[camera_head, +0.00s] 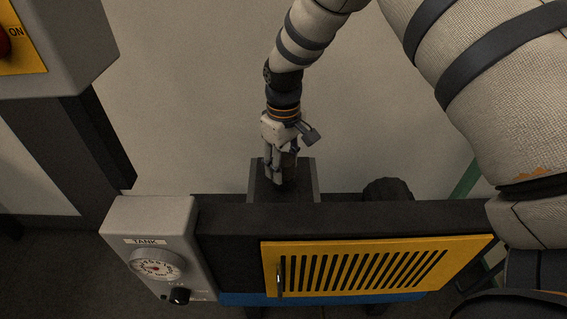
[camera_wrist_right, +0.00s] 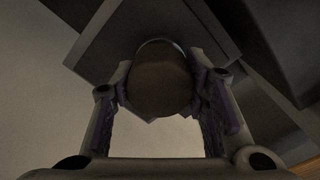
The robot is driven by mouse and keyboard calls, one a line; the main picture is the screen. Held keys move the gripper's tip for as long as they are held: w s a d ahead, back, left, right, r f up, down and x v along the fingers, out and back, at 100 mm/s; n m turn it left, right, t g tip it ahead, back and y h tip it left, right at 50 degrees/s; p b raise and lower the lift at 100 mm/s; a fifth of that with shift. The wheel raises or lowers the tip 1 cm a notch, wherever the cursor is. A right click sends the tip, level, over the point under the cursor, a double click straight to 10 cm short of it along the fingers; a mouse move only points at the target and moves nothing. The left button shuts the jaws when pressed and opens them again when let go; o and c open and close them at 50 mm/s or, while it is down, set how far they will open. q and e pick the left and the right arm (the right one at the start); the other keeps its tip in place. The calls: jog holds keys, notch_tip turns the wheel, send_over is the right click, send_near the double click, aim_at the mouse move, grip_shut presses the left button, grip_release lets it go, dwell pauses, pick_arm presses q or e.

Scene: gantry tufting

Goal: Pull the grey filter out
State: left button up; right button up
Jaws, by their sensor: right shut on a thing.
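My right gripper (camera_head: 285,170) comes down from the top of the head view to a dark box-like holder (camera_head: 310,180) behind the machine's front beam. Its fingers are closed around a dull grey-brown rounded piece, which I take to be the grey filter; it shows between both fingers in the right wrist view (camera_wrist_right: 160,85). In that view a dark square block (camera_wrist_right: 100,45) lies just beyond the filter. Whether the filter is still seated in the holder cannot be told. My left gripper is not in view.
A yellow slotted panel (camera_head: 268,268) with a handle is on the machine front, below the dark beam (camera_head: 400,215). A grey tank box (camera_head: 150,213) with a dial stands at its left. A dark rounded part (camera_head: 388,190) sits right of the holder. Open floor lies behind.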

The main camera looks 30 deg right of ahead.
aim_at(284, 159)
jog(key=shift+r+p, duration=0.3)
jog(key=shift+r, duration=1.35)
